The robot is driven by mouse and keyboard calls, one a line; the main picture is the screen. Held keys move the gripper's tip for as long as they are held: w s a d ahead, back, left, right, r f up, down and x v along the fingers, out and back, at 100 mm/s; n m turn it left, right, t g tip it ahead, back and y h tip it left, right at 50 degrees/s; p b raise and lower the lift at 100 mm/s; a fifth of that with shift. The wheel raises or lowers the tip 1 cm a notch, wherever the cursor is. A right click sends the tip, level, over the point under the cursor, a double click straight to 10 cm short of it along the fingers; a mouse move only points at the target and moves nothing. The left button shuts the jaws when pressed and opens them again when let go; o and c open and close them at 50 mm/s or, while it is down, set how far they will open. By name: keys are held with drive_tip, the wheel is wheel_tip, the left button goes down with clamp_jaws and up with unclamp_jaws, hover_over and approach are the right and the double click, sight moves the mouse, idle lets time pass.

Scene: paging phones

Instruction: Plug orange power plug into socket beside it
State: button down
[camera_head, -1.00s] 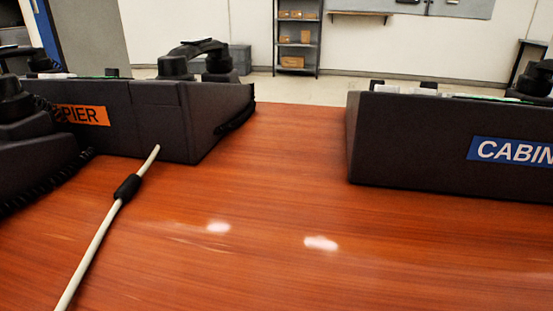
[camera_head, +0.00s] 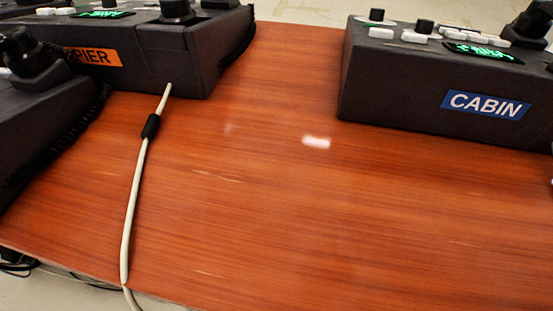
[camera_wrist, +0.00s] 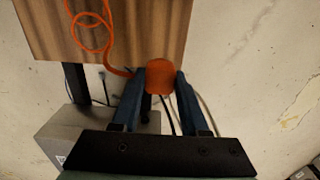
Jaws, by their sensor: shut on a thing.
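The orange plug (camera_wrist: 160,77) shows in the wrist view, between the two blue fingers of my gripper (camera_wrist: 161,84). My gripper is shut on it, just off the edge of the wooden table. An orange cord (camera_wrist: 91,30) loops over the tabletop and runs to the plug. The plug's contact end is hidden from this angle. I cannot clearly make out the socket; dark cables hang near a grey box (camera_wrist: 60,140) below the table edge. The head view shows neither my gripper nor the orange plug.
In the head view, the PIER phone (camera_head: 145,55) and the CABIN phone (camera_head: 440,95) stand on the wooden table (camera_head: 300,210). A white cable (camera_head: 130,220) runs from the PIER phone over the near edge. Loose black cables (camera_head: 18,262) lie below at left.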

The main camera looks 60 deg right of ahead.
drive_tip(key=shift+r+p, duration=0.3)
drive_tip(key=shift+r, duration=0.35)
drive_tip(key=shift+f, duration=0.1)
drive_tip(key=s+d+p, duration=0.4)
drive_tip(key=s+p, duration=0.1)
drive_tip(key=s, duration=0.6)
drive_tip(key=shift+s, duration=0.2)
drive_tip(key=s+d+p, duration=0.2)
drive_tip(key=s+d, duration=0.1)
drive_tip(key=s, duration=0.7)
